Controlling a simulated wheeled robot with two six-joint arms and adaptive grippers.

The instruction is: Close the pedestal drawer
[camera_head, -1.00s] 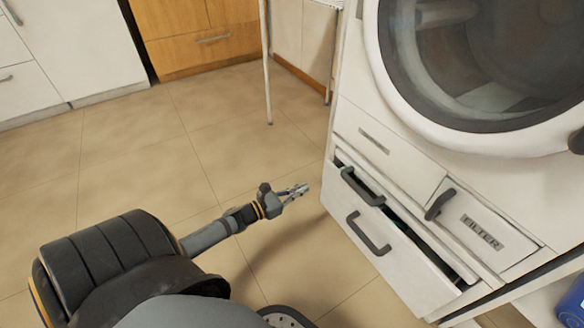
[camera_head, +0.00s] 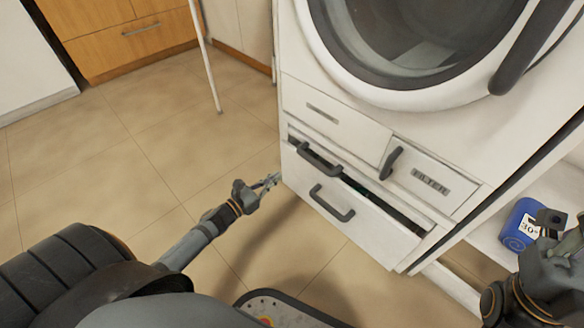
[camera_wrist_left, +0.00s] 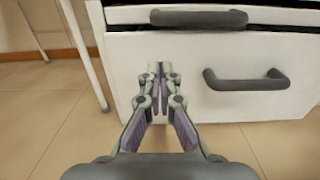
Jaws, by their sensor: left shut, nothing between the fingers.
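The white pedestal drawer (camera_head: 350,211) sits below the washing machine door, partly pulled out. A dark gap shows along its top edge. A dark grey handle (camera_head: 332,203) is on its front, and a second handle (camera_head: 319,158) lies across the gap. My left gripper (camera_head: 272,182) is shut and empty at the left end of the drawer front. In the left wrist view, the left fingertips (camera_wrist_left: 165,74) overlap the drawer front (camera_wrist_left: 190,60), left of its handle (camera_wrist_left: 246,80); I cannot tell whether they touch. My right gripper (camera_head: 552,240) is partly cut off at the right edge.
The washing machine (camera_head: 455,125) has a FILTER flap (camera_head: 430,181) above the drawer. A blue container (camera_head: 520,226) stands on a low shelf at the right. A thin white leg (camera_head: 207,60) stands on the floor at the back.

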